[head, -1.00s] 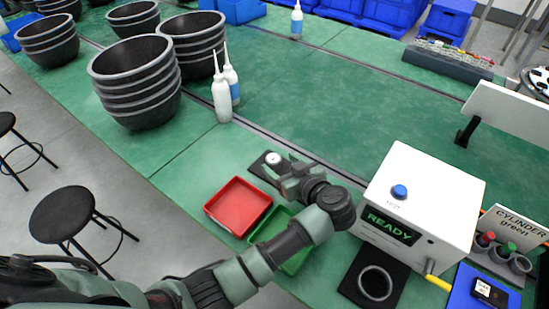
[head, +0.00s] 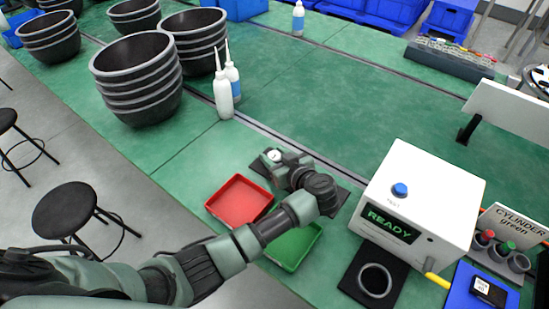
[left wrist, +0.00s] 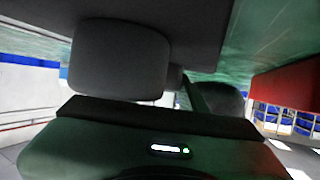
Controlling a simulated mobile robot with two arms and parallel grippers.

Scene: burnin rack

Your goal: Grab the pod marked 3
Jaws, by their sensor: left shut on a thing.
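A small round pod with a white top (head: 274,155) is between the fingers of my left gripper (head: 277,158), which is shut on it. The pod is at the left end of a dark mat (head: 334,196), behind the red tray. Any number on its top is too small to read. I cannot tell whether the pod touches the mat or is lifted. In the left wrist view a dark grey rounded block fills the upper middle, and the pod cannot be made out. My right gripper is not in view.
A white READY box (head: 425,190) with a blue button stands at right, beside a black pad with a ring (head: 375,281). White bottles (head: 223,98) and stacked bowls (head: 137,82) stand farther back.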

